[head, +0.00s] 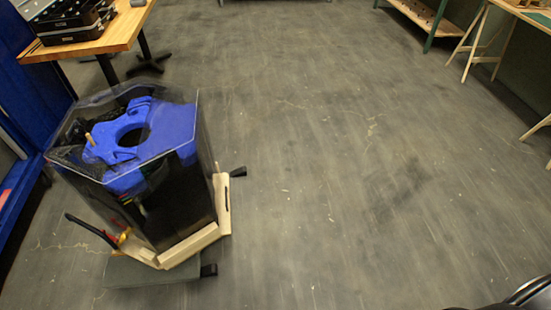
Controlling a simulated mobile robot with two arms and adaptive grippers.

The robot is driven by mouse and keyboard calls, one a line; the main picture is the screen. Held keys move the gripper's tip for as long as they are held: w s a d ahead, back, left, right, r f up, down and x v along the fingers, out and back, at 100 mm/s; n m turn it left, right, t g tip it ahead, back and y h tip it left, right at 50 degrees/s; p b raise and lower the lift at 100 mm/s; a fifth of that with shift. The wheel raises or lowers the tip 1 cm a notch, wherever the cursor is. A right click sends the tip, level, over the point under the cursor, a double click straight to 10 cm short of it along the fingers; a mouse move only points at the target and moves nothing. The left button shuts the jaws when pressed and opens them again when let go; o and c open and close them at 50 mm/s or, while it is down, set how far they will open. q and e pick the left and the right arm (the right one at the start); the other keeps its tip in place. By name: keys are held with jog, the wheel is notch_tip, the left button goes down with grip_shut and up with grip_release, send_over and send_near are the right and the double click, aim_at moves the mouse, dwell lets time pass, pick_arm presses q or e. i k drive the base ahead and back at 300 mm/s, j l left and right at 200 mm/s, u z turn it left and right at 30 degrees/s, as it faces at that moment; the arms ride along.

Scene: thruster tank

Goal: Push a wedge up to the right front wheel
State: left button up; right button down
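The thruster tank (190,215), a clear many-sided tank with a blue ring-shaped part (165,133) inside, stands on the floor at the left of the head view. Pale wood pieces (190,245) line its lower edge, above a grey base (150,272). A small black piece (238,172) sticks out at the base's far right side. Another black piece (209,270) sits at its near right corner. I cannot tell whether these pieces are wheels or wedges. No wheel shows clearly. Neither of my grippers is in view.
A black handle (90,230) sticks out from the tank's near left side. A wooden table (120,32) with black cases (75,25) stands behind it. A green-framed bench (425,20) and a trestle table (490,45) are at the far right. The middle floor is clear.

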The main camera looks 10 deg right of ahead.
aim_at(242, 171)
jog(key=i+l+z, duration=0.4)
jog(key=i, duration=0.2)
jog(key=i+z, duration=0.45)
jog(key=i+l+u, duration=0.1)
jog(key=i+u, duration=0.25)
jog(key=i, duration=0.2)
jog(key=i+l+u, duration=0.3)
jog(key=i, duration=0.2)
